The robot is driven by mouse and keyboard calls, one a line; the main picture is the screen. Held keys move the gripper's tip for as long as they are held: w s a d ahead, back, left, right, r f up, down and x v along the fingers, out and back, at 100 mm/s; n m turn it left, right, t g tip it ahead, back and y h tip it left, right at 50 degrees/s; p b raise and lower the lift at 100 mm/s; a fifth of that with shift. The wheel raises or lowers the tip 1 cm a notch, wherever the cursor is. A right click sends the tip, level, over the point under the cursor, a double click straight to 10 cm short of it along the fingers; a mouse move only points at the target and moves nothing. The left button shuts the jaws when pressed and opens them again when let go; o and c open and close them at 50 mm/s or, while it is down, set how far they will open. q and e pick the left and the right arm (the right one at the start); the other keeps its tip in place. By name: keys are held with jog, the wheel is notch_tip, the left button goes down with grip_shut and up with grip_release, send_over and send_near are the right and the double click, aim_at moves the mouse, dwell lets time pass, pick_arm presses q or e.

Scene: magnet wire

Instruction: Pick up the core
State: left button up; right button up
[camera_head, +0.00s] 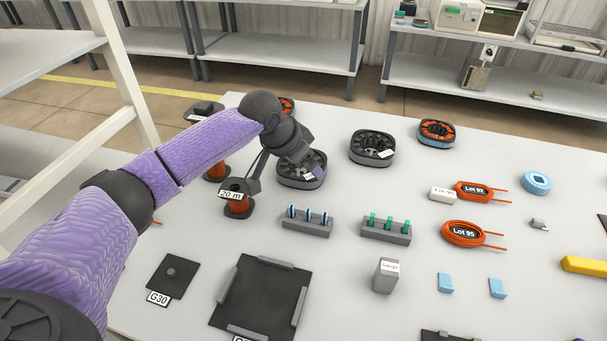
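Several dark rounded-square cores with slotted rings are on the table. One core (302,183) is partly hidden under my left gripper (285,178). A second dark core (372,149) with a white tag stands clear to its right. Another core (436,132), with orange winding and a blue side, stands further right. One more with orange winding (287,105) shows partly behind my wrist. My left gripper appears open, with its fingers spread above the near side of the first core; contact cannot be told. My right gripper is out of view.
A "20 m" wire spool (238,205) stands close to my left gripper's finger. Two grey racks (307,222) (386,230) hold small blue and green parts. A black plate (261,299) lies in front. Orange coils (463,234) (474,191) lie at right.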

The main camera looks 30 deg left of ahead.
pick_arm(q)
jog(key=b+x, duration=0.3)
jog(key=x, duration=0.2)
jog(key=shift+s+f+b, duration=0.15)
jog(key=shift+f+b, duration=0.1)
jog(key=shift+b, duration=0.05)
jog(key=shift+r, duration=0.3)
jog(key=shift+c, duration=0.9)
grip_shut()
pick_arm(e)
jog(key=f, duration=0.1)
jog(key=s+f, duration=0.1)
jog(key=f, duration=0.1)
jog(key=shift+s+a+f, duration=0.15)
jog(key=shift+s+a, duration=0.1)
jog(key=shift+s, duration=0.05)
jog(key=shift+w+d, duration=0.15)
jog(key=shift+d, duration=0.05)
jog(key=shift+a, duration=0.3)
